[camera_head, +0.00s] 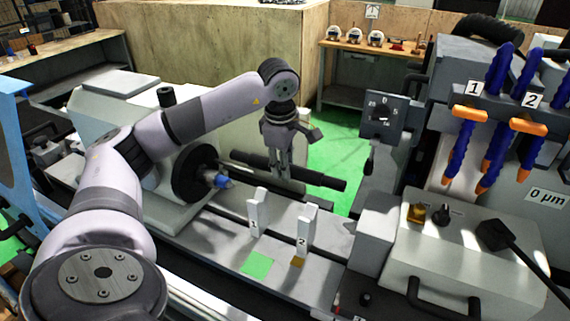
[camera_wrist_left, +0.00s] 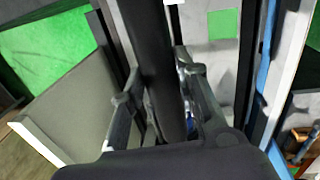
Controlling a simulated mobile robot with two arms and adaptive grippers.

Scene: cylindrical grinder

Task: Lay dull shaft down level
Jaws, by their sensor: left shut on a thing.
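The dull shaft (camera_head: 318,178) is a long dark cylinder. My left gripper (camera_head: 284,172) points down and is shut on it near its middle. The shaft lies roughly lengthwise in the air above the grinder bed, behind the two light V-supports in the head view. I cannot tell its exact tilt. In the left wrist view the shaft (camera_wrist_left: 153,45) runs between the two fingers (camera_wrist_left: 158,85). Support 1 (camera_head: 257,212) and support 2 (camera_head: 305,232) stand upright with nothing resting on them. My right gripper is not in view.
A dark grinding wheel (camera_head: 192,174) with a blue-tipped centre stands left of the shaft. A green square (camera_head: 257,264) marks the bed before support 1. A dial box (camera_head: 383,117), blue coolant hoses (camera_head: 500,70) and a control box (camera_head: 470,260) crowd the right.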

